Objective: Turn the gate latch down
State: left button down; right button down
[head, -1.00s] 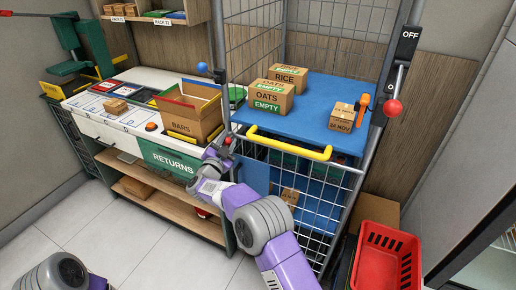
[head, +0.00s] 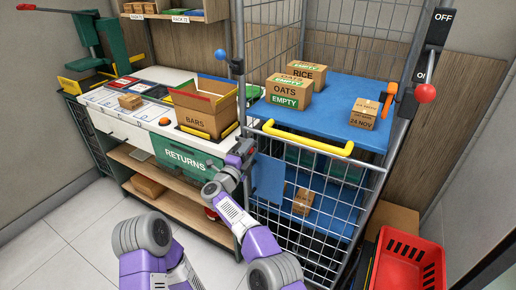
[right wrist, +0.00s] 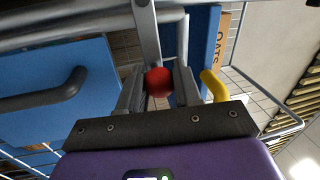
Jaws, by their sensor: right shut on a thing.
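The gate latch's red knob (right wrist: 157,82) shows between the fingers of my right gripper (right wrist: 160,92) in the right wrist view. The fingers are closed on it from both sides. In the head view my right gripper (head: 242,152) is at the left post of the wire cage (head: 242,95), left of and below the yellow gate handle (head: 305,138). The knob and latch bar are hidden there by the gripper. My left arm shows at the bottom left, but its gripper is out of view.
Boxes marked OATS (head: 288,94) and a small dated box (head: 363,114) stand on the blue cage shelf (head: 330,112). The returns bench (head: 185,160) is close on the left. A red basket (head: 408,262) and a red-knobbed lever (head: 425,92) are at the right.

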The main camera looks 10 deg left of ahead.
jog(key=shift+f+m, duration=0.3)
jog(key=shift+m, duration=0.3)
jog(key=c, duration=0.8)
grip_release()
jog(key=v, duration=0.7)
jog(key=shift+s+a, duration=0.2)
jog(key=shift+s, duration=0.1)
jog(key=shift+f, duration=0.1)
